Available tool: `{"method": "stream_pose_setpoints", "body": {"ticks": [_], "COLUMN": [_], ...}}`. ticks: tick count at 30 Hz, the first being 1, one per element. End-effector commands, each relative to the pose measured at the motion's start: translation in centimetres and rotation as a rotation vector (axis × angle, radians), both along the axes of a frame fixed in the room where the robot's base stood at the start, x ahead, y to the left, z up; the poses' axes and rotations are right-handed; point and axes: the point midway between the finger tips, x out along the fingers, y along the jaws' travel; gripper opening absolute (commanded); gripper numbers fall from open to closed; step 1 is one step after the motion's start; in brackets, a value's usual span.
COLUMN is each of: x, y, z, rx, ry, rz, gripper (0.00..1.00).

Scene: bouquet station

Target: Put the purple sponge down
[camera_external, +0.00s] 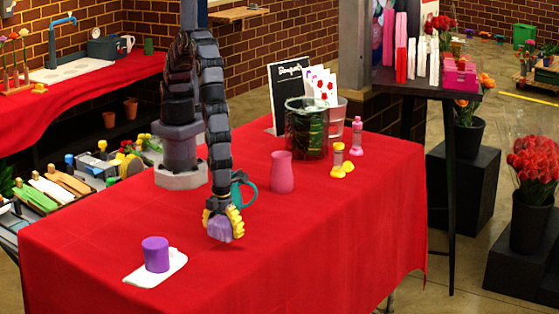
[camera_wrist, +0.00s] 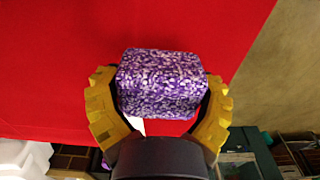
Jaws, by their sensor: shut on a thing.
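The purple sponge (camera_external: 224,230) is a speckled purple and white block. My gripper (camera_external: 222,217), with yellow ribbed fingers, points down and is shut on it. In the wrist view the sponge (camera_wrist: 160,85) sits between the two yellow fingers of my gripper (camera_wrist: 162,95), with red cloth behind it. The sponge is over the front part of the red-covered table (camera_external: 320,225). I cannot tell whether it touches the cloth.
A purple cup (camera_external: 156,254) stands on a white tray (camera_external: 174,271) to the left front. A teal mug (camera_external: 245,190) is just behind my gripper. A pink vase (camera_external: 282,173) and dark glass container (camera_external: 306,130) stand farther back. The right front cloth is clear.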

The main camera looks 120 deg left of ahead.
Motion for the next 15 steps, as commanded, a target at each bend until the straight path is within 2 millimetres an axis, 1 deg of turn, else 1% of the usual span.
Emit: {"method": "stream_pose_setpoints", "body": {"ticks": [1,3,5,15], "x": [-0.2,-0.3,-0.2,-0.1], "y": [0.1,0.2,0.1,0.1], "z": [-1.0,-2.1,-2.7,-3.0], "rx": [0.005,0.006,0.004,0.002], "ry": [0.007,0.008,0.005,0.002], "rz": [0.000,0.000,0.000,0.000], "gripper": [0.43,0.43,0.43,0.43]}}
